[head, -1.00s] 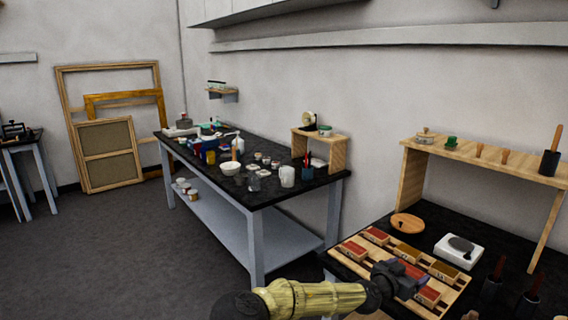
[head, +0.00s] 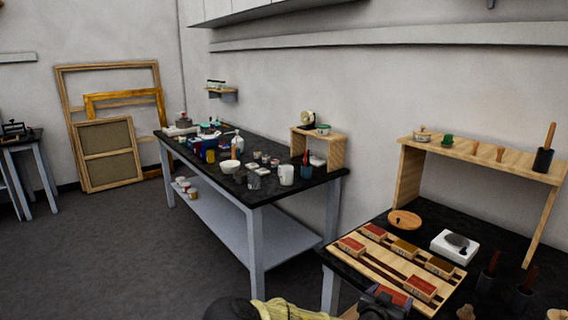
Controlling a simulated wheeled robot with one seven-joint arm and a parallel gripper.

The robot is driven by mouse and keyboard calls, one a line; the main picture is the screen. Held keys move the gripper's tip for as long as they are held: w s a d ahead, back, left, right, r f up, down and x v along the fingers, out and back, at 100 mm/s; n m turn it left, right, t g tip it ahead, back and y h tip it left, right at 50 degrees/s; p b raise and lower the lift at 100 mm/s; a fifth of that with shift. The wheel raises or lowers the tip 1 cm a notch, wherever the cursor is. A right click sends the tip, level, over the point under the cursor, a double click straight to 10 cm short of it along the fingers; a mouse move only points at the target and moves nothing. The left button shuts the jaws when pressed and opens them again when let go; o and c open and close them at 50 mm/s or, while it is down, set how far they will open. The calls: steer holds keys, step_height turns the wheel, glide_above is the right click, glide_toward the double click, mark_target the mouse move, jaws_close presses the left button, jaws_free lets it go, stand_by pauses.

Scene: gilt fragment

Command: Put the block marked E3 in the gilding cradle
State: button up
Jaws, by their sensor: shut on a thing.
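My gripper (head: 384,303) is at the bottom edge of the head view, its lower part cut off by the frame. It is shut on a red-topped block (head: 394,296), which is mostly hidden by the jaws. I cannot read a mark on this block. A wooden rack (head: 378,266) with dark slots lies on the black bench just beyond my gripper. Several red- or brown-topped blocks sit on it, among them a red one (head: 421,288) to the right of my gripper. Their marks are too small to read. I cannot make out which thing is the gilding cradle.
A round wooden board (head: 404,220) and a white square device (head: 454,246) stand behind the rack. A wooden shelf (head: 480,151) stands at the back right. Dark holders with handled tools (head: 488,272) crowd the right side. A cluttered second table (head: 262,190) stands to the left.

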steer(key=s+a+f+n+t+y, duration=0.1)
steer(key=s+a+f+n+y, duration=0.3)
steer(key=f, duration=0.3)
steer(key=s+a+f+n+t+y, duration=0.1)
steer(key=s+a+f+y, duration=0.2)
steer(key=a+f, duration=0.35)
steer(key=s+a+f+n+t+y, duration=0.1)
steer(key=s+a+f+n+y, duration=0.25)
steer(key=f, duration=0.45)
step_height(320, 180, up, 8)
steer(key=p, duration=0.8)
steer(key=shift+a+r+t+p, duration=0.25)
steer(key=shift+a+t+p, duration=0.05)
steer(key=shift+d+m, duration=0.1)
steer(key=shift+m, duration=0.15)
